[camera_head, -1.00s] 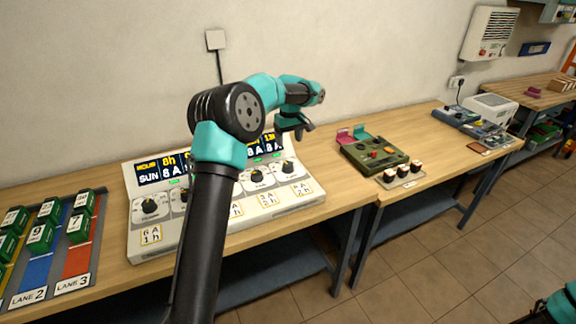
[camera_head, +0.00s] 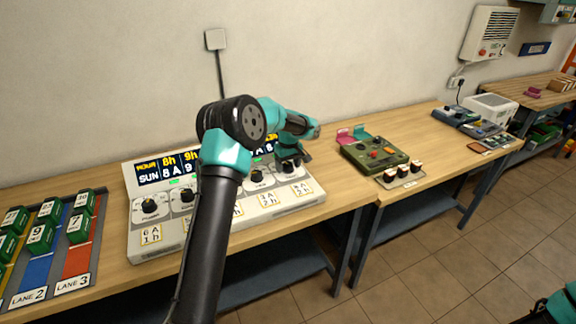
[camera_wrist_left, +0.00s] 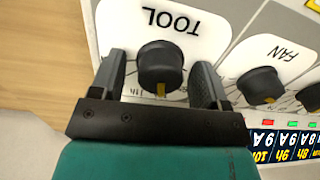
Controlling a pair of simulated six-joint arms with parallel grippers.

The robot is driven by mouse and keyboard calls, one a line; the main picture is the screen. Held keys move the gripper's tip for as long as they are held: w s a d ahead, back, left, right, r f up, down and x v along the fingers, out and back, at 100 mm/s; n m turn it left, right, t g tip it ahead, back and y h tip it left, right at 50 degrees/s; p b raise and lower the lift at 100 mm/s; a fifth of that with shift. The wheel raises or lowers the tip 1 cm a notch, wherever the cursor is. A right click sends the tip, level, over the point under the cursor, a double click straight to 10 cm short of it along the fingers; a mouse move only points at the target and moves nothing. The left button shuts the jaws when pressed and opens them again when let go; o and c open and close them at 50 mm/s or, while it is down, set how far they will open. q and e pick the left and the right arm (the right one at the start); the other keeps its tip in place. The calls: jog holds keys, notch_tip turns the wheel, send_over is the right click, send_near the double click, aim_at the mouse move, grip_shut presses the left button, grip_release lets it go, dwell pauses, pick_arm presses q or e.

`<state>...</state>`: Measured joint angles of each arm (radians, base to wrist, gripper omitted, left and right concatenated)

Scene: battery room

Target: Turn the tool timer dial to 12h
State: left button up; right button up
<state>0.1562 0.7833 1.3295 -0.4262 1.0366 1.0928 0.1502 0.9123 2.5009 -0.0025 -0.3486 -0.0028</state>
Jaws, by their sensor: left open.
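The tool timer dial (camera_wrist_left: 160,66) is a round black knob with a yellow mark, on a white plate whose TOOL label reads upside down in the left wrist view. The yellow mark lies at the knob's lower edge there, the side toward the displays. My left gripper (camera_wrist_left: 160,85) is open, with one dark finger on each side of the knob; a small gap shows on each side. In the head view the left gripper (camera_head: 290,163) is down over the right end of the timer panel (camera_head: 146,246). A teal and dark part of my right arm shows at the bottom right corner; its jaws are unclear.
The fan dial (camera_wrist_left: 260,86) sits beside the tool dial. The panel's displays (camera_wrist_left: 283,146) are partly hidden by my arm in the head view. Green blocks in lanes (camera_head: 40,235) stand at left. A green control box (camera_head: 375,153) stands to the right.

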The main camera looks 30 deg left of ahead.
pick_arm(q)
jog(key=c, duration=0.9)
jog(key=shift+m, duration=0.5)
jog(key=m, duration=1.1)
dwell(0.3)
jog(key=o, duration=0.9)
